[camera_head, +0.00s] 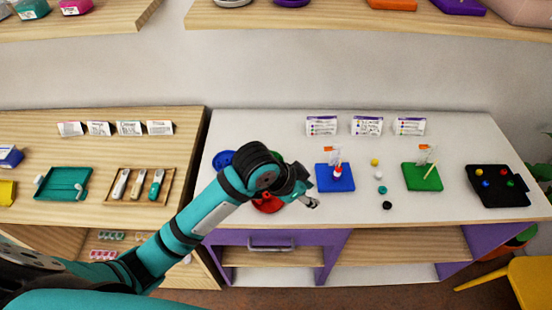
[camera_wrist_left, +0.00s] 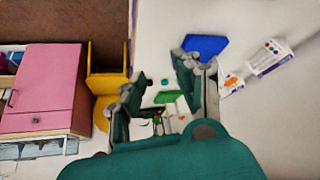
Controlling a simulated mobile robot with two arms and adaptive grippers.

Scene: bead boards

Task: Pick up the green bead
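In the head view a teal-green bead (camera_head: 381,190) lies on the white table in a loose column with a yellow bead (camera_head: 374,162), a white bead (camera_head: 379,175) and a black bead (camera_head: 387,205). A green bead (camera_head: 510,183) also sits on the black tray (camera_head: 484,200) at the right. My left gripper (camera_head: 311,203) is over the table's front part, left of the loose beads and apart from them. In the left wrist view its fingers (camera_wrist_left: 160,72) are spread and empty, with a small teal bead (camera_wrist_left: 164,82) seen beyond them. My right gripper is not in view.
A blue board (camera_head: 334,185) with a stacked post stands right of my left gripper. A green board (camera_head: 422,185) with a slanted stick stands right of the loose beads. A red dish (camera_head: 266,204) is partly behind my arm. Cards (camera_head: 367,125) line the back.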

